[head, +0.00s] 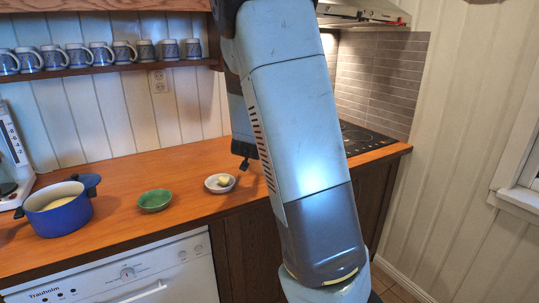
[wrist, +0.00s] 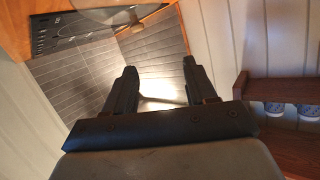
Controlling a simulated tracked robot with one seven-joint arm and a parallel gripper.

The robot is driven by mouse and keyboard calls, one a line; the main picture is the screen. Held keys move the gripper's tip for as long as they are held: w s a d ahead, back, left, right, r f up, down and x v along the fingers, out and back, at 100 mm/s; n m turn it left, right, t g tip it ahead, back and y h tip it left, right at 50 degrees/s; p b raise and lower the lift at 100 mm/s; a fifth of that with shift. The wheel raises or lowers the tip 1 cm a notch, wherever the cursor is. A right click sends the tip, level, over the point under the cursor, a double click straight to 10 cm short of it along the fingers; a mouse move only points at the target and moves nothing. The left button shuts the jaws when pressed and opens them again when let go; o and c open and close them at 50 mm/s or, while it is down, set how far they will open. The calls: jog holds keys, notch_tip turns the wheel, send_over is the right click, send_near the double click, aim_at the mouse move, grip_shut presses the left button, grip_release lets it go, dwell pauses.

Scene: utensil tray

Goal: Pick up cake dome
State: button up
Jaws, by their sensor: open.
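I cannot make out the cake dome for certain. In the wrist view, a clear, rounded shape (wrist: 112,13) is cut off by the top edge, beside the cooktop (wrist: 52,32); it may be the dome. The head view shows no dome, and my arm hides part of the counter there. My gripper (wrist: 159,66) is open, with its two dark fingers apart and nothing between them. In the head view my gripper is mostly hidden behind my arm, above the counter (head: 120,180).
On the counter are a blue pot (head: 58,216), a green bowl (head: 155,200) and a small white dish (head: 219,184) holding something yellowish. A coffee maker (head: 12,160) stands at the left. Several mugs (head: 100,53) line a wall shelf. A range hood (head: 355,12) hangs above the cooktop.

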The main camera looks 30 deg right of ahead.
jog(key=w+d+f+t+h, duration=0.1)
jog(key=w+d+f+h, duration=0.2)
jog(key=f, duration=0.4)
jog(key=shift+h, duration=0.6)
jog(key=shift+s+d+x, duration=0.15)
jog(key=shift+x, duration=1.5)
jog(key=shift+s+d+x, duration=0.15)
jog(key=shift+x, duration=1.5)
jog(key=shift+c, duration=0.2)
grip_shut()
